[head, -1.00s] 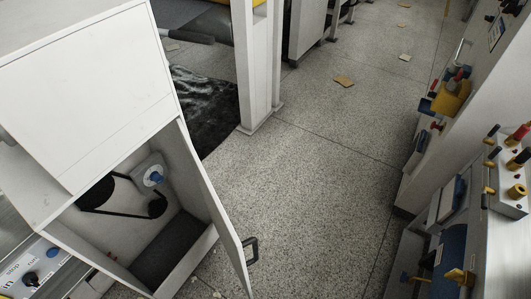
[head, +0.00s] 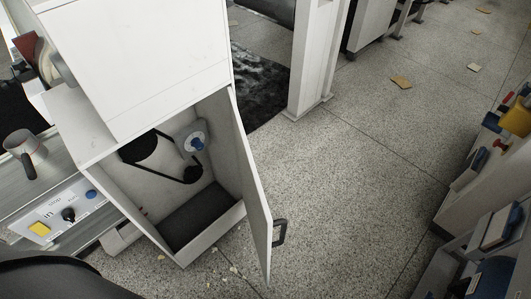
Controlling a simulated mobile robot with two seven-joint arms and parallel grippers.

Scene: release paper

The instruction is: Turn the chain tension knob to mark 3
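A blue chain tension knob (head: 197,143) sits on a round pale dial plate inside an open white cabinet (head: 150,60). The marks on the dial are too small to read. The cabinet door (head: 252,190) stands open on the right, with a dark handle (head: 279,233). Neither of my grippers shows in the head view.
Left of the cabinet is a control panel (head: 60,212) with a yellow button, a black knob and a blue button. A metal cup (head: 22,150) stands above it. A white post (head: 318,55) stands behind, and machines line the right edge.

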